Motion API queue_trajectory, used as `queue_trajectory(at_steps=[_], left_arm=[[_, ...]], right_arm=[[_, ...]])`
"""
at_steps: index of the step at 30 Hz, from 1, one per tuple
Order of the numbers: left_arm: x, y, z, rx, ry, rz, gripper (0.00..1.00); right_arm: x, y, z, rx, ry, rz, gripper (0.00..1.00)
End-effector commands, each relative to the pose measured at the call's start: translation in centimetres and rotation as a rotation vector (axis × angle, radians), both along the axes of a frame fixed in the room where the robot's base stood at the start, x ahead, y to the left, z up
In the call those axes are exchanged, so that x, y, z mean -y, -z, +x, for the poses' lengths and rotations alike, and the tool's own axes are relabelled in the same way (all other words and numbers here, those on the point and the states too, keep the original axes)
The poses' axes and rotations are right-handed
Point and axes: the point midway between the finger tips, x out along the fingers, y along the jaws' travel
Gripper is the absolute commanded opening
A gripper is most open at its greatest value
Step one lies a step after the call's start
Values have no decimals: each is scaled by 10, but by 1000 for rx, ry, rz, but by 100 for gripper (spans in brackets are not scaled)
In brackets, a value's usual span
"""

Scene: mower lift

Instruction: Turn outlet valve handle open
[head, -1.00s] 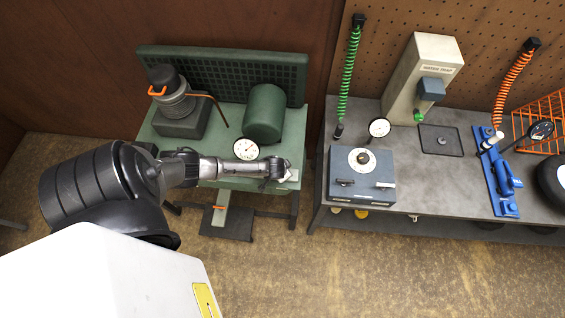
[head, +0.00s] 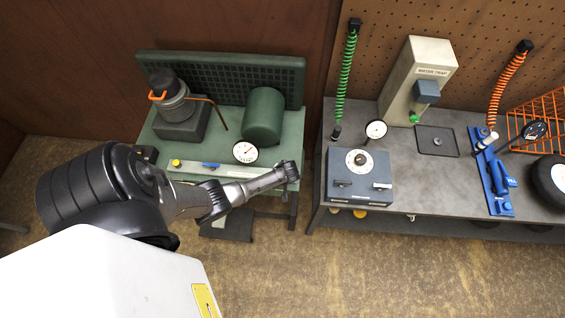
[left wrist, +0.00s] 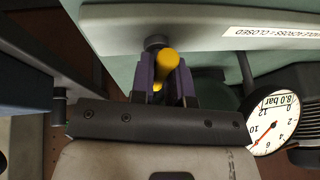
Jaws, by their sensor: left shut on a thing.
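The yellow outlet valve handle (left wrist: 169,59) sits at the front of the green bench unit, in the left wrist view. My left gripper (left wrist: 163,82) is shut on it, with one purple finger on each side. A grey valve stem (left wrist: 156,42) shows just behind the handle. A white label (left wrist: 272,31) beside it is partly readable and ends in "ACROSS / CLOSED". In the head view my left gripper (head: 290,171) is at the unit's right front corner and hides the handle. My right gripper is not in view.
The green unit (head: 228,134) carries a round gauge (head: 245,152), a green tank (head: 263,117), a yellow knob (head: 176,162) and a blue lever (head: 210,165). A grey bench (head: 405,150) with a blue control box (head: 358,177) stands to the right, across a narrow gap.

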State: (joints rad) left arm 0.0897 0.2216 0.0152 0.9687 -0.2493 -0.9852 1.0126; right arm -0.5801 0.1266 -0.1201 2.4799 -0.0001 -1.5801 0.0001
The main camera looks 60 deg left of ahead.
Motion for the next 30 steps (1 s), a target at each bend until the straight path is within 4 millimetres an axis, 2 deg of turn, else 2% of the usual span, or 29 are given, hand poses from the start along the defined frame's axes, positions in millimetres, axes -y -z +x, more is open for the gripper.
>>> queue_trajectory(at_steps=[21, 22, 29, 30], left_arm=[[-1, 0, 0, 0, -64, 1, 0], [-1, 0, 0, -1, -63, 1, 18], [-1, 0, 0, 0, -63, 1, 40], [-1, 0, 0, 0, -62, 0, 40]], right_arm=[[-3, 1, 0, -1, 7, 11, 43], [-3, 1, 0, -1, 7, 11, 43], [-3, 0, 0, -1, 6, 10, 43], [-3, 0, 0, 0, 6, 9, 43]])
